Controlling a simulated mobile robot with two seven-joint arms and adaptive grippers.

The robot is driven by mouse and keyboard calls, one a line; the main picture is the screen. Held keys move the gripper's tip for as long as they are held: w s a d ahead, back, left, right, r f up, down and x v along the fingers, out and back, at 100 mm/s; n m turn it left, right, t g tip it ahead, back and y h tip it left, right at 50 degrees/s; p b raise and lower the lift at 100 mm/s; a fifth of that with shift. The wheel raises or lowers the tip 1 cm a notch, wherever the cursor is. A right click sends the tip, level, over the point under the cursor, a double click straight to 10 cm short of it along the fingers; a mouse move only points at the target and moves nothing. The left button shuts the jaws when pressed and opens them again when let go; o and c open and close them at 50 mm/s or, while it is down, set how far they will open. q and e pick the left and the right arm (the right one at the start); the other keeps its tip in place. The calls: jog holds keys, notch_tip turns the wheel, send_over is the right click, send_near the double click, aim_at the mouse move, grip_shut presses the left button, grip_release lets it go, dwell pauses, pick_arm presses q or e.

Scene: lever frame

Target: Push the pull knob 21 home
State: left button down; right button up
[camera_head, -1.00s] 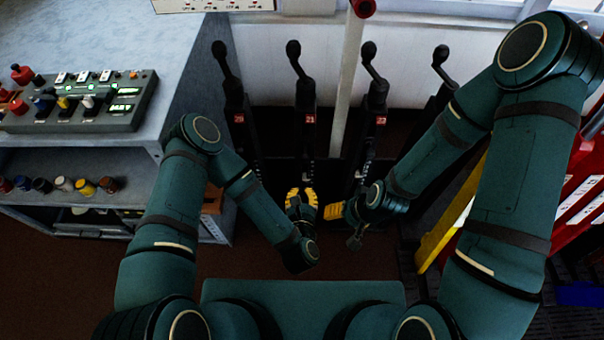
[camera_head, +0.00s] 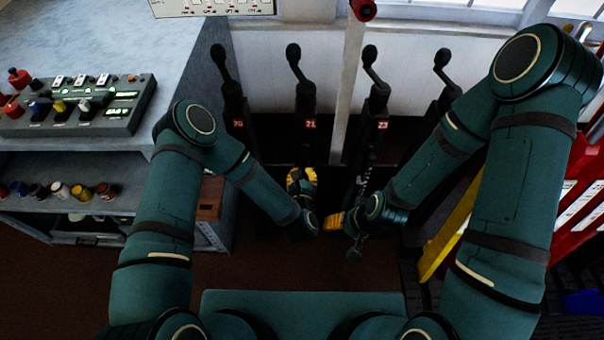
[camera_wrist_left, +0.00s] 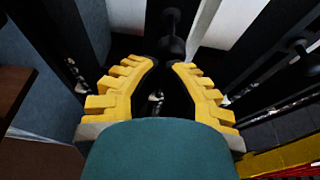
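The black lever post with the red 21 label (camera_head: 310,124) stands in the middle of the head view. My left gripper (camera_head: 301,176) is in front of its lower part, with yellow fingers pointing at it. In the left wrist view, the fingertips (camera_wrist_left: 166,66) are apart, with a dark gap between them. A dark rounded part (camera_wrist_left: 172,46), possibly the pull knob, shows just beyond the tips; I cannot tell whether they touch it. The knob does not show clearly in the head view. My right gripper (camera_head: 335,221) is low, right of the left one; its opening is unclear.
Similar lever posts labelled 20 (camera_head: 238,124) and 23 (camera_head: 382,125) stand on either side. A pale upright pole (camera_head: 348,80) rises between 21 and 23. A grey bench with a control box (camera_head: 80,107) is at left. Yellow and red structures (camera_head: 452,232) stand at right.

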aim_at(302, 168)
pick_arm(q)
jog(key=x, duration=0.1)
jog(key=b+x, duration=0.1)
jog(key=shift+w+r+b, duration=0.15)
jog(key=shift+w+b, duration=0.15)
jog(key=shift+w, duration=0.05)
jog(key=shift+w+r, duration=0.1)
jog(key=shift+w, duration=0.15)
jog(key=shift+r, duration=0.1)
pick_arm(e)
jog(key=shift+s+f, duration=0.3)
jog(key=shift+f, duration=0.45)
jog(key=shift+f, duration=0.1)
